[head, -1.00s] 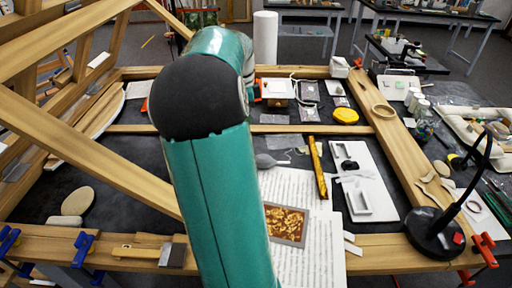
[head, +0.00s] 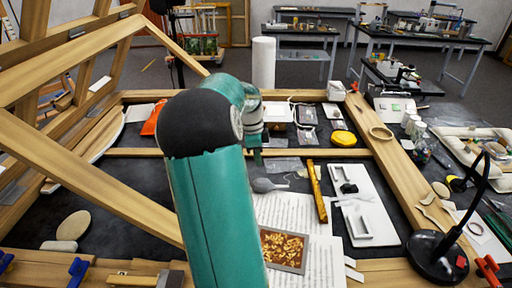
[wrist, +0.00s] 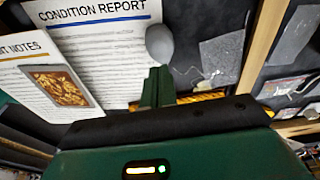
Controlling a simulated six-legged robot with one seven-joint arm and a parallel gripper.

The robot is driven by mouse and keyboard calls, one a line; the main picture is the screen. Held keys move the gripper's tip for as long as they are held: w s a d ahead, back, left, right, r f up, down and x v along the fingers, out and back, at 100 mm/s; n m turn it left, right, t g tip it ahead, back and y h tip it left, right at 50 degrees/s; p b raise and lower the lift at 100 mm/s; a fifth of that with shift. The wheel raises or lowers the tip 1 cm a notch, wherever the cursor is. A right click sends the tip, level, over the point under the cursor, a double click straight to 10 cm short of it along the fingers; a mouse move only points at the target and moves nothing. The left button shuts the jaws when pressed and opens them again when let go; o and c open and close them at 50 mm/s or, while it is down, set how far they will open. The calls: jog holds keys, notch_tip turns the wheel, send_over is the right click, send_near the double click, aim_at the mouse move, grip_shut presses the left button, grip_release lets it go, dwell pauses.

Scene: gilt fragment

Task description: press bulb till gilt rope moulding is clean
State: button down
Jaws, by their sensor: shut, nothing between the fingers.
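A grey rubber bulb (head: 263,185) lies on the dark bench top at the upper edge of the printed sheets (head: 290,212). It also shows in the wrist view (wrist: 159,43), just beyond my fingertips. The gilt rope moulding (head: 317,190) is a narrow gold strip lying right of the bulb, beside the sheets. In the wrist view part of the moulding (wrist: 200,97) shows behind my fingers, partly hidden by my gripper. My gripper (wrist: 159,72) is shut and empty. In the head view its tip (head: 257,158) is above the bulb, apparently not touching it.
A white tray (head: 375,220) stands right of the moulding. A black lamp (head: 440,252) stands at the front right. Wooden beams (head: 140,182) frame the bench.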

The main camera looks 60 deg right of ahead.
aim_at(262, 180)
jog(key=f, duration=0.4)
jog(key=s+f, duration=0.1)
jog(key=f, duration=0.1)
jog(key=shift+d+f, duration=0.1)
jog(key=shift+f, duration=0.3)
jog(key=shift+f, duration=0.1)
